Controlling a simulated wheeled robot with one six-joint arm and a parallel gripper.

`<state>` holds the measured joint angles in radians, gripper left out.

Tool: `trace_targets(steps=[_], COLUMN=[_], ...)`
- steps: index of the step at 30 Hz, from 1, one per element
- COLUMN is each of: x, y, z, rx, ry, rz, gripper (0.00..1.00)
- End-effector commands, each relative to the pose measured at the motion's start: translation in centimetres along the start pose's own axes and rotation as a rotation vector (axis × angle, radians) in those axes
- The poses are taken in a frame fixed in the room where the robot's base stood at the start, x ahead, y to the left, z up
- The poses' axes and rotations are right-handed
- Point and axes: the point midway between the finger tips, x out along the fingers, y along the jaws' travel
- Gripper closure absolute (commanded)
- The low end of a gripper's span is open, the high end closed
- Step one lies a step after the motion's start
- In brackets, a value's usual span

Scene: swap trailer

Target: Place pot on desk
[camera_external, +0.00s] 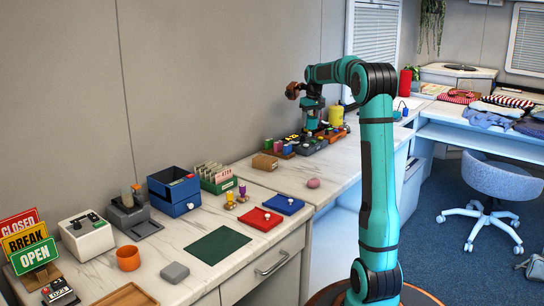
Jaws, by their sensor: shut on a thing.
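An orange, round, open-topped vessel (128,258), which looks like the pot, stands upright on the pale marbled desk (182,233) at the lower left. My gripper (312,122) is far from it, at the back of the worktop. It points down over a dark tray of small coloured pieces (309,146). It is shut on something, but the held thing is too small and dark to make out. Whether it touches the tray cannot be told.
A green mat (217,245), a red tray (260,220), a blue tray (283,205) and a grey block (174,272) lie on the desk. Blue boxes (174,190) stand by the wall. A yellow container (336,115) is close to my gripper.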

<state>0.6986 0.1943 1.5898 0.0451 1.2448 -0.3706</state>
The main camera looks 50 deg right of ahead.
Motion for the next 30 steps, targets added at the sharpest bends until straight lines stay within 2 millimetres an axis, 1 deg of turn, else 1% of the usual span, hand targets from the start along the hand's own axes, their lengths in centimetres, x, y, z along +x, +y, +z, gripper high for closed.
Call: trace_targets(steps=[1,2,3,8,9,13,17,18,20,24,30], x=[-0.5,-0.8,-1.1,-2.7,-3.1,-4.4,-5.6,-6.0,-6.6,-7.9,-9.4], y=[-2.1,-3.2,-4.7,-10.6,-12.1,-16.9,-21.5,-23.0,-25.1,-30.0,-36.7], z=[-0.5,-0.7,-0.9,-1.6,-1.7,-1.7,-1.4,-1.2,-0.9,-0.1,1.5], rx=[-0.037,-0.058,-0.087,-0.197,-0.225,-0.316,-0.407,-0.436,-0.478,-0.578,-0.726], ry=[0.002,0.002,0.001,0.002,0.001,0.002,0.001,0.001,0.001,0.001,0.000], rz=[-0.004,-0.006,-0.010,-0.023,-0.027,-0.037,-0.048,-0.052,-0.057,-0.069,-0.087], gripper=[0.67,0.67,0.67,0.67,0.67,0.67,0.67,0.67,0.67,0.67,0.67])
